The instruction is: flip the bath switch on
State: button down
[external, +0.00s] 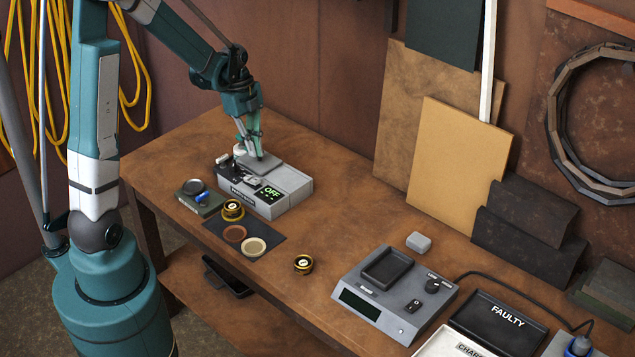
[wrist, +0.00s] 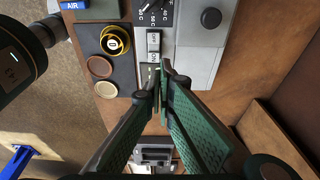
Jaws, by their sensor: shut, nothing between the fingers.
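The bath (external: 291,188) is a light grey box on the wooden bench, and its small green display reads OFF (external: 271,193). My gripper (external: 259,157) is shut and empty over the bath in the external view. In the wrist view the closed fingertips (wrist: 161,72) point at the panel just below the switch. I cannot tell whether they touch it. The fingers hide part of the panel.
Another such piece (external: 303,264) lies on bare bench. A grey tester (external: 392,291) and a black FAULTY tray (external: 498,318) stand at right. Boards lean on the back wall.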

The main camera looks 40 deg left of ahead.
aim_at(255, 180)
jog(key=shift+x, duration=3.85)
jog(key=shift+d+f, duration=0.1)
jog(key=shift+d, duration=0.05)
jog(key=shift+d+f+y+b, duration=0.2)
jog(key=shift+d+y+b, duration=0.1)
jog(key=shift+y+b, duration=0.6)
jog(key=shift+d+f+y+b, duration=0.25)
jog(key=shift+d+y+b, duration=0.1)
jog(key=shift+y+b, duration=0.55)
jog(key=shift+d+f+b, duration=0.15)
jog(key=shift+f+b, duration=0.05)
jog(key=shift+b, duration=0.15)
jog(key=shift+a+r, duration=0.2)
jog(key=shift+a+r, duration=0.15)
jog(key=shift+a, duration=0.35)
jog(key=shift+r, duration=0.1)
